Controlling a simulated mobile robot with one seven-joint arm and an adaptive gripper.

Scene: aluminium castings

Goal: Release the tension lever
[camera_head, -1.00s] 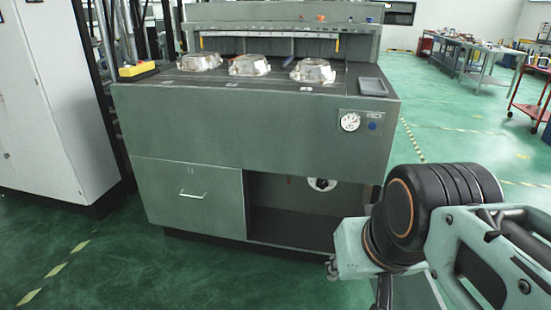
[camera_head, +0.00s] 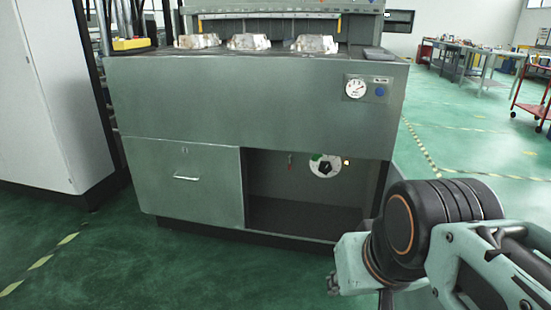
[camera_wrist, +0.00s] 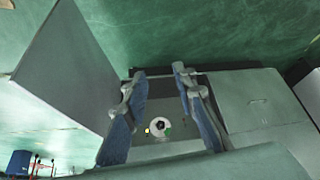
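The grey-green workbench (camera_head: 250,95) has an open lower bay at its right. Inside the bay, a white round plate with a black knob (camera_head: 324,167) is on the back wall; it also shows in the wrist view (camera_wrist: 157,127). A small red part (camera_head: 290,159) stands left of the plate. It is too small to tell whether it is the tension lever, and no other lever is clear. My gripper (camera_wrist: 160,100) is open and empty, its blue-padded fingers apart. The plate appears between them, some way off. The head view does not clearly show my gripper.
A closed drawer (camera_head: 187,183) is left of the bay. A gauge (camera_head: 355,89) is on the front panel. Three castings, one at the middle (camera_head: 248,42), sit on top. A white cabinet (camera_head: 48,95) stands left. Green floor (camera_head: 235,280) is clear in front.

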